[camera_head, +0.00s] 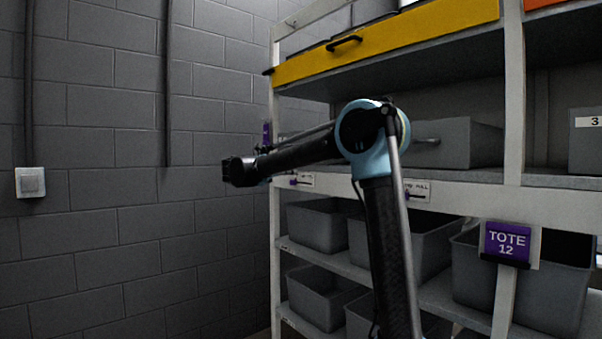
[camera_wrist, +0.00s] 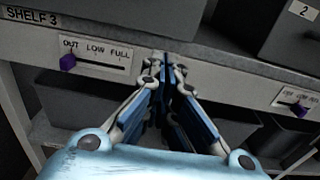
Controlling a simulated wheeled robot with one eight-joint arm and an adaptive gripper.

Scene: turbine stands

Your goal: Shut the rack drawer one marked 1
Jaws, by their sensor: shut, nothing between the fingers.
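In the wrist view a plain grey drawer front (camera_wrist: 140,14) stands at the top, above the shelf rail. No number shows on the part in view, so I cannot confirm it is drawer one. A grey drawer marked 2 (camera_wrist: 286,36) is to its right, across a dark gap. My gripper (camera_wrist: 164,62) is shut and empty, its fingertips at the rail just below the plain drawer front. Contact cannot be told. A grey drawer (camera_head: 466,142) shows right of my blue joint.
The rail (camera_wrist: 220,75) carries sliders with purple knobs (camera_wrist: 67,62). Grey totes (camera_head: 320,222) fill the shelves below. A yellow drawer (camera_head: 395,42) juts out above. A rack post (camera_head: 514,95) stands right of my arm. The block wall (camera_head: 110,150) is at left, with open room before it.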

